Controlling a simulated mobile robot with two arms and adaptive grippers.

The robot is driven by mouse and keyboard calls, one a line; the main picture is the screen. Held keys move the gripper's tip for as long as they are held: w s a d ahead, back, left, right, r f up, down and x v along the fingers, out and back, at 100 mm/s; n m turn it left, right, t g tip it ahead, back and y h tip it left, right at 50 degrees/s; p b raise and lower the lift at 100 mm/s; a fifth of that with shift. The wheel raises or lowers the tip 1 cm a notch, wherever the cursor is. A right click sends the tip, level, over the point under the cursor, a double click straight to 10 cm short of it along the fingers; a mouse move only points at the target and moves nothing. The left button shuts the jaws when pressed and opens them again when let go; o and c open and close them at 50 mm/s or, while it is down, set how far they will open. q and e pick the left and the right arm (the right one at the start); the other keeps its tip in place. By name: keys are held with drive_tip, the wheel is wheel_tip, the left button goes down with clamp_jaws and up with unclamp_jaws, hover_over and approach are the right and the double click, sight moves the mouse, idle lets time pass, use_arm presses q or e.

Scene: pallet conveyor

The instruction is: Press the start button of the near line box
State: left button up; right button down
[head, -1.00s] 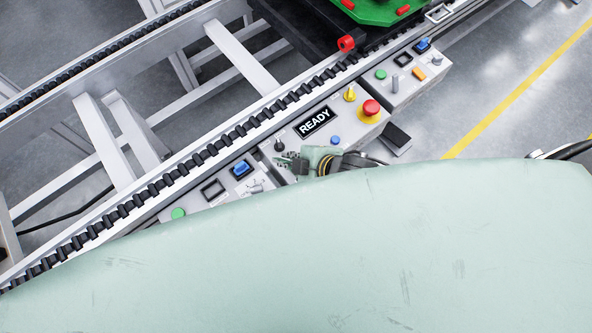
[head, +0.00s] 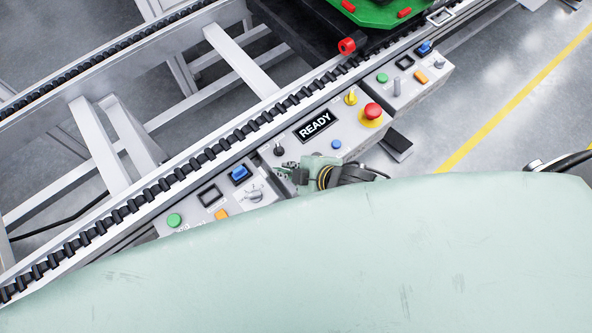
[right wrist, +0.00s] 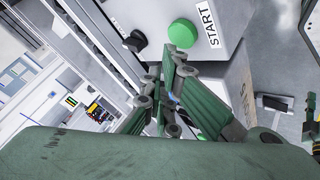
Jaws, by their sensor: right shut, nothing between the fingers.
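The green start button (right wrist: 182,34), labelled START, shows large on a pale box face in the right wrist view. My right gripper (right wrist: 172,68) is shut and empty, its fingertips just below the button in that view; I cannot tell whether they touch. In the head view the right gripper (head: 284,171) is over the lower edge of the middle box (head: 300,152), which has a READY display (head: 315,126). No green button shows on that box there; the gripper may cover it. My left gripper is not in view.
A black knob (head: 279,150), blue button (head: 336,144), yellow knob (head: 351,98) and red stop button (head: 372,111) share the middle box. Boxes with green buttons sit to its left (head: 174,220) and right (head: 382,78). The conveyor rail runs behind them.

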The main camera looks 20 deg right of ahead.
drive_tip(key=shift+f, duration=0.15)
idle(0.7)
drive_tip(key=shift+f, duration=0.3)
